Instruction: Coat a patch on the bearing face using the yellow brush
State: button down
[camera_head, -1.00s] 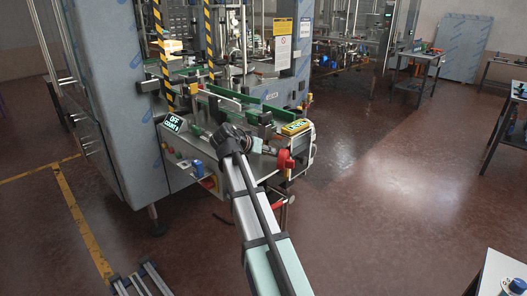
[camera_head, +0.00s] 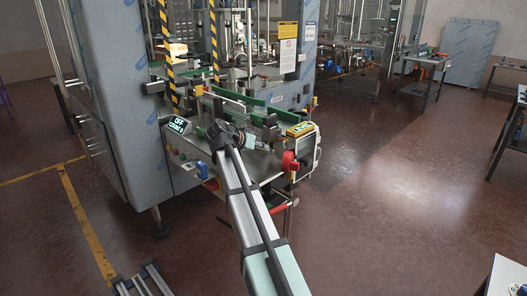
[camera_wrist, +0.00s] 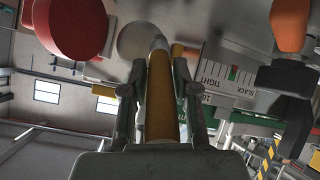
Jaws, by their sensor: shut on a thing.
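My gripper (camera_wrist: 160,110) is shut on the yellow brush (camera_wrist: 162,98). The brush's yellow-brown handle lies between the two fingers, and its pale grey tip (camera_wrist: 160,42) points away from my wrist. A round grey disc (camera_wrist: 134,38), possibly the bearing face, shows just left of the tip. I cannot tell whether the tip touches it. In the head view the far end of my arm is at the front of the machine (camera_head: 108,100), and it hides the gripper and brush.
A red knob (camera_wrist: 78,24) is left of the brush, an orange knob (camera_wrist: 291,24) right. A TIGHT/SLACK scale (camera_wrist: 222,82) lies beside the tip. A lit green display (camera_head: 177,126) and a red switch (camera_head: 289,161) are on the machine's front.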

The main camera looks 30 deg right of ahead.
jog(key=shift+w+a, duration=0.15)
jog(key=shift+w, duration=0.4)
jog(key=shift+s+a, duration=0.3)
jog(key=shift+a, duration=0.65)
jog(key=shift+s+a, duration=0.35)
jog(key=shift+a, duration=0.65)
jog(key=shift+s+a, duration=0.3)
jog(key=shift+a, duration=0.65)
jog(key=shift+a, duration=0.1)
jog(key=a, duration=0.1)
jog(key=s+a, duration=0.1)
jog(key=shift+a, duration=0.35)
jog(key=shift+w+d+b, duration=0.15)
jog(key=shift+w+d, duration=0.25)
jog(key=shift+d, duration=0.8)
jog(key=shift+w+d+b, duration=0.2)
jog(key=shift+w+d, duration=0.15)
jog(key=shift+d, duration=0.85)
jog(key=shift+w+d+b, duration=0.15)
jog(key=shift+w+d, duration=0.25)
jog(key=shift+d, duration=0.8)
